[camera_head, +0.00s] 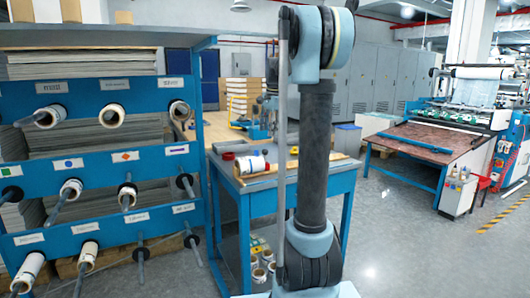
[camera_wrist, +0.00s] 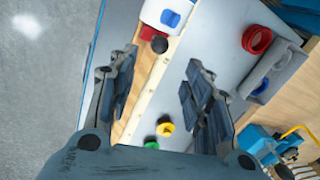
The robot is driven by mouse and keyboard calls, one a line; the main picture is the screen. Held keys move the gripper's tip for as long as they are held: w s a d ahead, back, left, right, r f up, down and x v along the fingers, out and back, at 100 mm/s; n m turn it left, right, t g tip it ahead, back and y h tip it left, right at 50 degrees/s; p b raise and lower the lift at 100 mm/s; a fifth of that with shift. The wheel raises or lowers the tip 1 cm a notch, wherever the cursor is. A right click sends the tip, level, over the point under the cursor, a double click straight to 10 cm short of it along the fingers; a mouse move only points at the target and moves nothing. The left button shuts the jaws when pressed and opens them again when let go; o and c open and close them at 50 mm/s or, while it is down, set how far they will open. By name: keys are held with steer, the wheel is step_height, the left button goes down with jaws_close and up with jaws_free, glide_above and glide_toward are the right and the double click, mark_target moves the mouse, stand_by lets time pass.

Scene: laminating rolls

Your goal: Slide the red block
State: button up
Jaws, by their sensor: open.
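A small red block (camera_wrist: 147,33) lies on the worktable, touching or very near the white roll with a blue mark (camera_wrist: 168,13) in the wrist view. A black round knob (camera_wrist: 159,45) sits beside it and covers part of it. My gripper (camera_wrist: 162,66) is open above the table, its two dark fingers spread either side of a pale ruler-like strip, with nothing between them. The red block lies beyond the fingertips, toward the top of the picture. In the head view my arm hides the gripper; the white roll (camera_head: 250,164) shows on the table.
A red ring (camera_wrist: 257,40) and a grey tray (camera_wrist: 275,75) lie at the right of the wrist view. Yellow (camera_wrist: 165,129) and green (camera_wrist: 151,145) pieces lie near the strip. A blue rack of rolls (camera_head: 103,122) stands left of the blue table (camera_head: 285,185).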

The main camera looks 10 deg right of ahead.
steer(key=f, duration=0.3)
steer(key=w+f, duration=0.1)
steer(key=f, duration=0.3)
steer(key=a+f, duration=0.1)
steer(key=f, duration=0.2)
steer(key=shift+w+f, duration=0.35)
steer(key=shift+w, duration=0.05)
steer(key=shift+a, duration=0.1)
steer(key=shift+c, duration=0.3)
jaws_close()
